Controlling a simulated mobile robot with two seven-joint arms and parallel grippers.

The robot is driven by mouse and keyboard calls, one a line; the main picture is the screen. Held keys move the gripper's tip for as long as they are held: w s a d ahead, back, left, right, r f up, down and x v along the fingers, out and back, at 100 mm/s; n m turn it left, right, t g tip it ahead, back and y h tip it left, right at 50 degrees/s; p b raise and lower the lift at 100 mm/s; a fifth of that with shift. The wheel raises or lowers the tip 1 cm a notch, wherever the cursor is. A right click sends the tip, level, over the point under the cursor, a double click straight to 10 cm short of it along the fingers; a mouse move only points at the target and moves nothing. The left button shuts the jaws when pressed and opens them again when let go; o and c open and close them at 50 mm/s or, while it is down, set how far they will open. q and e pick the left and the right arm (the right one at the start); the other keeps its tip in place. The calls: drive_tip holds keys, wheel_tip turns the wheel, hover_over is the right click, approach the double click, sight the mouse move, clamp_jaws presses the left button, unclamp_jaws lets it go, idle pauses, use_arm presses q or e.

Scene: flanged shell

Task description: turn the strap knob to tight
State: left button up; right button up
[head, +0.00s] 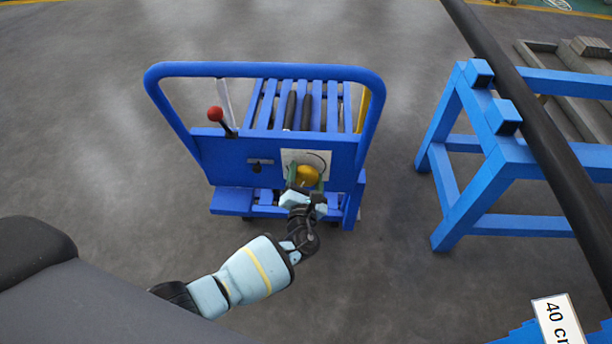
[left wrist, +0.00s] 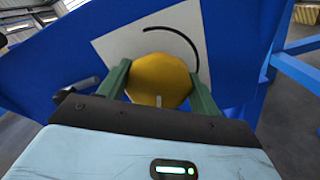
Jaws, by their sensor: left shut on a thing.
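The yellow strap knob (head: 307,175) sits on a white plate (head: 318,158) on the front panel of a blue cart (head: 228,158). In the left wrist view the knob (left wrist: 158,80) is large and many-sided, with a small pale mark at its lower edge. A black arc is drawn on the white plate (left wrist: 120,48) above and to the right of it. My left gripper (head: 305,180) reaches the knob from below. Its two green fingers (left wrist: 160,86) are shut on the knob, one on each side. My right gripper is not in view.
A lever with a red ball (head: 215,114) stands on the panel left of the knob. A blue trestle (head: 478,160) carrying a long black bar (head: 545,150) is at the right. Grey floor lies open around the cart.

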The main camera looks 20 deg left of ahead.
use_arm(q)
drive_tip(key=o, duration=0.8)
drive_tip(key=shift+o, duration=1)
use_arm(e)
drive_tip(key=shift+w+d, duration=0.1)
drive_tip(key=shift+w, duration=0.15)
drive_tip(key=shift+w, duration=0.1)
use_arm(q)
drive_tip(key=p+v, duration=0.1)
drive_tip(key=v, duration=0.7)
drive_tip(key=shift+p, duration=0.3)
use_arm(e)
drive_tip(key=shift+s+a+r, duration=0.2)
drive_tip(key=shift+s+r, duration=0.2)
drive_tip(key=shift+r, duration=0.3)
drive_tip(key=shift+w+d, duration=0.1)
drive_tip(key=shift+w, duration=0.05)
